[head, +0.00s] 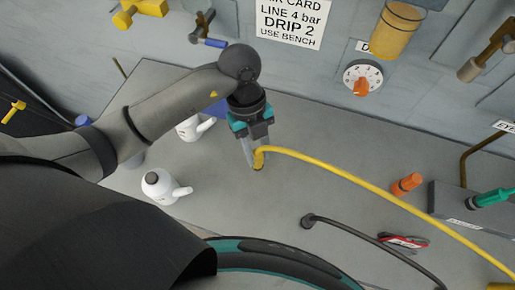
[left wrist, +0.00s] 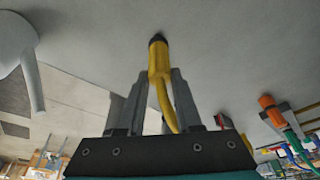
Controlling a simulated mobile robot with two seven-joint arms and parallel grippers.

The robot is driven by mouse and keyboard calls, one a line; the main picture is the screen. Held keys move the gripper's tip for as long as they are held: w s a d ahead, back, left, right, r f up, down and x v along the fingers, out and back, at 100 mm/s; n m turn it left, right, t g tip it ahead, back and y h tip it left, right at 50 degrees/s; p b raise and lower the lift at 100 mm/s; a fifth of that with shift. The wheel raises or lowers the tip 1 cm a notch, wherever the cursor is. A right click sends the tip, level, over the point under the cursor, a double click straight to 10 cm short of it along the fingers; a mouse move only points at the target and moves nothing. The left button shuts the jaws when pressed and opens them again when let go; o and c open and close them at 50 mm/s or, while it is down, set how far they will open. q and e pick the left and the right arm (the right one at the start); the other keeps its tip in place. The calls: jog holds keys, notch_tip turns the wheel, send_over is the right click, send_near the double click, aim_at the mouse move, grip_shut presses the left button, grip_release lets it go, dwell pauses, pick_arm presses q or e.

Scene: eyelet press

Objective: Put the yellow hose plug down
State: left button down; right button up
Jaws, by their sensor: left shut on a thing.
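The yellow hose plug (head: 259,160) is between the fingers of my left gripper (head: 253,156) in the head view, over the middle of the grey bench (head: 235,205). The left gripper is shut on it. In the left wrist view the plug (left wrist: 159,58) sticks out past the fingertips with its dark tip pointing away, close to the grey surface. I cannot tell whether the tip touches the bench. The yellow hose (head: 350,178) runs from the plug to the right. My right gripper is not in view.
Two white bottles with spouts (head: 160,187) stand on the left of the bench. An orange plug (head: 407,184), a red-handled tool (head: 404,241), a black hose (head: 375,240) and a green-handled piece (head: 492,198) are on the right. A panel with a dial (head: 362,77) stands behind.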

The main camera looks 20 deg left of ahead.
pick_arm(q)
jog(key=c, duration=0.6)
grip_release()
jog(key=shift+f, duration=0.1)
jog(key=v, duration=1.2)
